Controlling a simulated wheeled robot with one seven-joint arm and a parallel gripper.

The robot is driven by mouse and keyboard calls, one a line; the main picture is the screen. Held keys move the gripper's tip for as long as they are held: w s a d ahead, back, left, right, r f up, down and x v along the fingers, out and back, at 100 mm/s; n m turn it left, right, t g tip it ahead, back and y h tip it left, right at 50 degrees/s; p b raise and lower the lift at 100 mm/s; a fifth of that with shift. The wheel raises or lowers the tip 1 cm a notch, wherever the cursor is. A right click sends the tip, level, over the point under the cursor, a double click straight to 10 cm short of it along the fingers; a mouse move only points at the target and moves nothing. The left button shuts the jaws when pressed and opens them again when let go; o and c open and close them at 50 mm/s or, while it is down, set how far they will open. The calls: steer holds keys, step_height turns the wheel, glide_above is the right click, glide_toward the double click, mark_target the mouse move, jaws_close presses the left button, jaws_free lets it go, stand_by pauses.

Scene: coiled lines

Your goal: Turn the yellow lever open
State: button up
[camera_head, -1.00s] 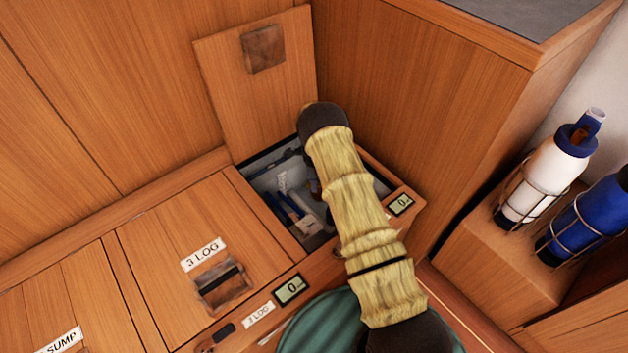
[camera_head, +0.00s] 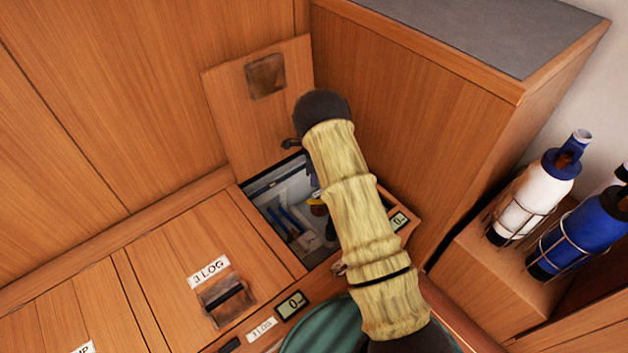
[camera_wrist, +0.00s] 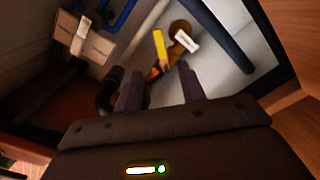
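The yellow lever (camera_wrist: 160,46) shows in the wrist view, just beyond my fingertips near the top middle. A brass-coloured fitting and a small white tag (camera_wrist: 186,39) are beside it. In the head view a small bit of yellow (camera_head: 316,201) shows in the open compartment, partly hidden by my arm. My gripper (camera_wrist: 160,88) points into the compartment with its two dark fingers apart and nothing between them. It appears short of the lever; whether a fingertip touches it I cannot tell.
The compartment's raised wooden lid (camera_head: 262,110) leans against the back wall. Blue and dark pipes (camera_wrist: 220,38) run inside, with a pale tagged block (camera_wrist: 84,38) at left. A closed "LOG" hatch (camera_head: 200,260) lies to the left. Bottles (camera_head: 535,190) stand in wire holders at right.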

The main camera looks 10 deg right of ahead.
step_height(320, 180, up, 5)
steer(key=shift+f+p, duration=0.2)
steer(key=shift+p, duration=0.35)
